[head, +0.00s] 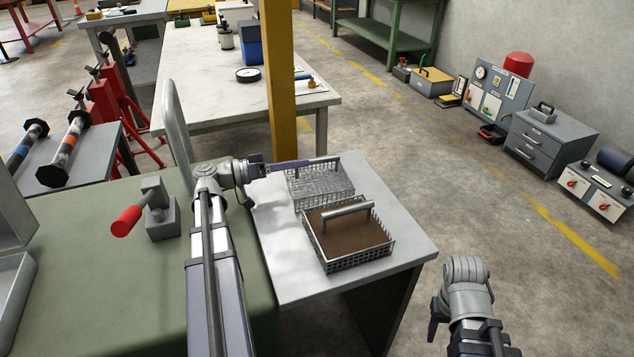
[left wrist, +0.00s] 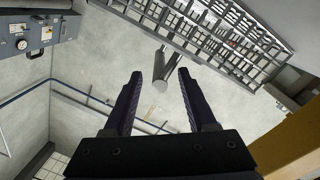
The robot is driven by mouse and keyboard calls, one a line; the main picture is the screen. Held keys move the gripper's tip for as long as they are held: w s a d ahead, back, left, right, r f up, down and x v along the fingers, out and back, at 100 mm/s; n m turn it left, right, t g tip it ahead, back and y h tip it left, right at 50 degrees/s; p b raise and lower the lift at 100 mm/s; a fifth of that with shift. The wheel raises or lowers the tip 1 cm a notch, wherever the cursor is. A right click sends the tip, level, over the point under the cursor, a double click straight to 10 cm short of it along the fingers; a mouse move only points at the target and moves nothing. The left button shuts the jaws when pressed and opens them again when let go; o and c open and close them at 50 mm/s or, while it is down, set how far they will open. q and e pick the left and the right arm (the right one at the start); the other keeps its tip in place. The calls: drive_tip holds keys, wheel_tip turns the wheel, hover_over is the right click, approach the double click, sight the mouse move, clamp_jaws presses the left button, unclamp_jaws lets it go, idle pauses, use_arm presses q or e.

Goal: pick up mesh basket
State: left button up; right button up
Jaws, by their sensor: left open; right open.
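Two mesh baskets stand on a light-topped table. The far mesh basket (head: 322,190) looks grey inside and has a bar handle across its top. The near mesh basket (head: 347,262) holds a flat brown filling and has a thick grey bar handle. My left gripper (head: 305,163) reaches in from the left at the far basket's handle. In the left wrist view its open fingers (left wrist: 159,74) have the end of a round metal bar (left wrist: 162,68) between their tips, with basket mesh (left wrist: 215,32) beyond. Contact cannot be told. My right gripper (head: 434,318) is off the table's right side, partly hidden, and empty.
A yellow post (head: 280,80) rises just behind the far basket. The table's bare right part (head: 405,245) is clear. A green bench (head: 110,260) with a red-handled tool (head: 140,215) lies left. Open floor (head: 490,215) extends right, towards a grey drawer cabinet (head: 550,145).

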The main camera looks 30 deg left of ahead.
sight(312, 161)
use_arm(q)
drive_tip(key=x, duration=0.4)
clamp_jaws()
idle(0.4)
idle(1.0)
